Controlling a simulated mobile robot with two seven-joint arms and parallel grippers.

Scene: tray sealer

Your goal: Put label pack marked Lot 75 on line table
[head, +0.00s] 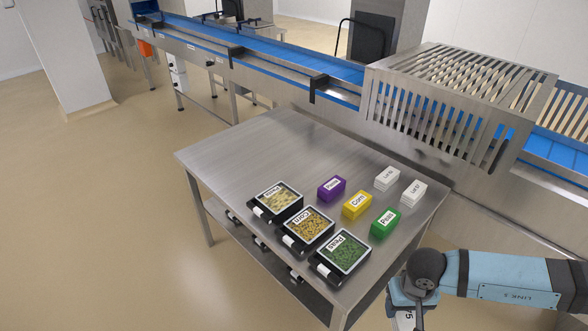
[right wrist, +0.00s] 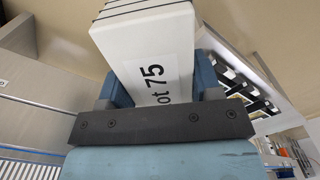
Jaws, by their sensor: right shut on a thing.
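My right gripper (head: 404,302) is shut on a white label pack (head: 406,320) at the bottom right of the head view. In the right wrist view the pack (right wrist: 150,50) fills the space between the fingers, and its printed face reads "ot 75". The steel line table (head: 235,155) stands in the middle of the head view. The gripper and pack are off its near right corner, not over the top. Most of the pack is hidden by the gripper in the head view. My left gripper is not in view.
On the table are white packs (head: 387,178) (head: 413,193), purple (head: 331,188), yellow (head: 356,205) and green (head: 385,222) blocks, and three filled black trays (head: 309,230). The table's left and back parts are clear. A blue conveyor (head: 290,55) and slatted guard (head: 455,100) stand behind.

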